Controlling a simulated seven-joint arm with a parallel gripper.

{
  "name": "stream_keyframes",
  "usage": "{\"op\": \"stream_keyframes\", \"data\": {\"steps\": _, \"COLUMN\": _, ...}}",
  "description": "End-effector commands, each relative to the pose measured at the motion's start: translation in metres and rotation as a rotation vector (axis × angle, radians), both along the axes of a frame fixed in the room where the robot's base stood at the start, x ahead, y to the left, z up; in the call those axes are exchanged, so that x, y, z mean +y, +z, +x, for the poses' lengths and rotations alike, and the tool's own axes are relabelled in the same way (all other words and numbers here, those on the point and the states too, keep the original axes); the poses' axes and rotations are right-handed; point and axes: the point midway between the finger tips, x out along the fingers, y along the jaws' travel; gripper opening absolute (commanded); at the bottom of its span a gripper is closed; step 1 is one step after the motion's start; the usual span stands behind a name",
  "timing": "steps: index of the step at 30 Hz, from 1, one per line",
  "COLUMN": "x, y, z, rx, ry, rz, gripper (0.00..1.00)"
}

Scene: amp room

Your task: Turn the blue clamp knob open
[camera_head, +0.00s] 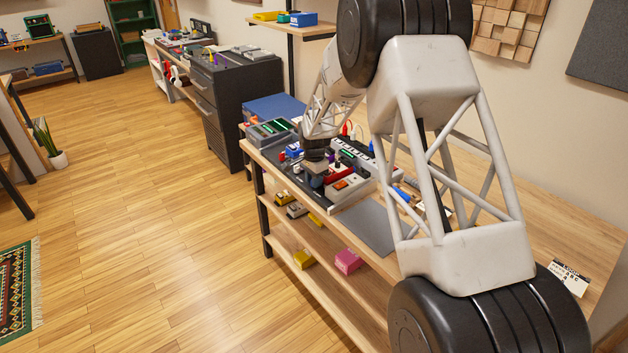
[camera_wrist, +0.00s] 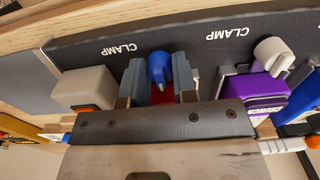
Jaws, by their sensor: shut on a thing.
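The blue clamp knob (camera_wrist: 159,68) shows in the wrist view, on the dark rail printed with CLAMP labels (camera_wrist: 118,50). My gripper (camera_wrist: 159,76) has one grey finger on each side of the knob and is shut on it. The knob's narrow tab points toward the gripper's palm. Behind the knob, part of a red pedal (camera_wrist: 163,95) shows between the fingers. In the head view my gripper (camera_head: 314,172) is down at the pedalboard (camera_head: 345,200), and I cannot make out the blue knob there.
A white clamp knob (camera_wrist: 274,52) sits to the right by a purple pedal (camera_wrist: 262,88). A pale pedal (camera_wrist: 84,88) is close on the left. In the head view, more pedals crowd the board on the wooden bench (camera_head: 490,175). A grey mat (camera_head: 368,226) lies clear beside it.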

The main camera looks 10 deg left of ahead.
Motion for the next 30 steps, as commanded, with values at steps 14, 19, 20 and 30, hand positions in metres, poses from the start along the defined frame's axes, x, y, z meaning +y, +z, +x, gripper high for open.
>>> {"op": "stream_keyframes", "data": {"steps": 14, "x": -0.0001, "y": -0.0003, "z": -0.0001, "rx": 0.000, "ry": 0.221, "rz": 0.000, "gripper": 0.02}}
{"op": "stream_keyframes", "data": {"steps": 19, "x": 0.0000, "y": 0.0005, "z": 0.0003, "rx": -0.001, "ry": 0.370, "rz": 0.000, "gripper": 0.02}}
{"op": "stream_keyframes", "data": {"steps": 20, "x": 0.0000, "y": 0.0002, "z": 0.0001, "rx": 0.000, "ry": 0.398, "rz": 0.000, "gripper": 0.02}}
{"op": "stream_keyframes", "data": {"steps": 30, "x": 0.0000, "y": 0.0009, "z": 0.0003, "rx": -0.001, "ry": 0.722, "rz": 0.000, "gripper": 0.02}}
